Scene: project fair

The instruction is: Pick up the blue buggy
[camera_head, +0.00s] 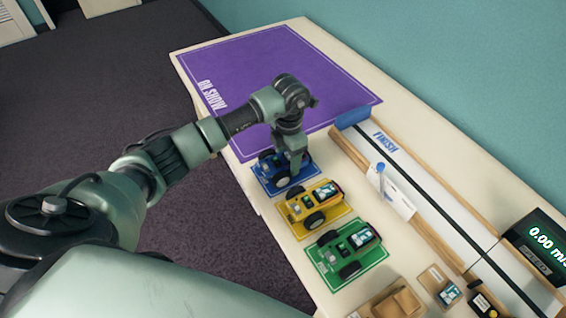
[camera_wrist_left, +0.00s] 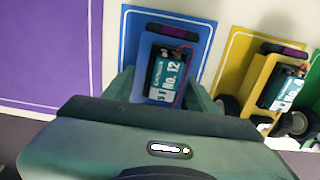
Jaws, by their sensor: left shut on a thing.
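The blue buggy (camera_head: 268,163) sits on a blue mat on the table, partly hidden by my left gripper (camera_head: 293,163) in the head view. My left gripper comes down on it from above and is shut on it. In the left wrist view the blue buggy (camera_wrist_left: 145,67) shows between my fingers, with a teal battery labelled No. 12 on top. I cannot tell whether its wheels touch the mat. My right gripper is in neither view.
A yellow buggy (camera_head: 305,204) stands close beside it, then a green buggy (camera_head: 345,250). A purple mat (camera_head: 290,65) lies clear at the table's far end. A wood-edged track (camera_head: 430,185) with a finish mark and a speed display (camera_head: 540,245) are at the right.

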